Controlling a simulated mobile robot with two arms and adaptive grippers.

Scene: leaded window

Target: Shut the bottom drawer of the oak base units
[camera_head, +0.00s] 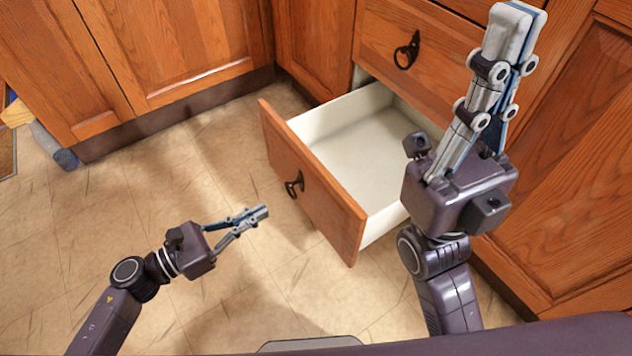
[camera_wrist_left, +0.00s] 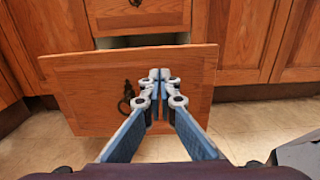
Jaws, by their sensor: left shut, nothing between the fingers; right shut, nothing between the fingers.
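The bottom drawer (camera_head: 318,190) of the oak base units stands pulled out, its white inside empty where I can see it. Its wooden front carries a dark ring handle (camera_head: 294,184). My left gripper (camera_head: 262,213) is shut and empty, in front of the drawer front and a little apart from it in the head view. In the left wrist view the shut fingertips (camera_wrist_left: 160,76) point at the drawer front (camera_wrist_left: 95,88), just right of its handle (camera_wrist_left: 126,97). My right gripper (camera_head: 518,10) is shut and empty, raised over the right side, and its arm hides part of the drawer.
A closed drawer (camera_head: 420,25) with a ring handle sits above the open one. Closed oak cabinet doors stand at left (camera_head: 170,45) and right (camera_head: 580,170). The tiled floor (camera_head: 120,220) is clear in front. A blue-grey object (camera_head: 55,147) lies by the left cabinet.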

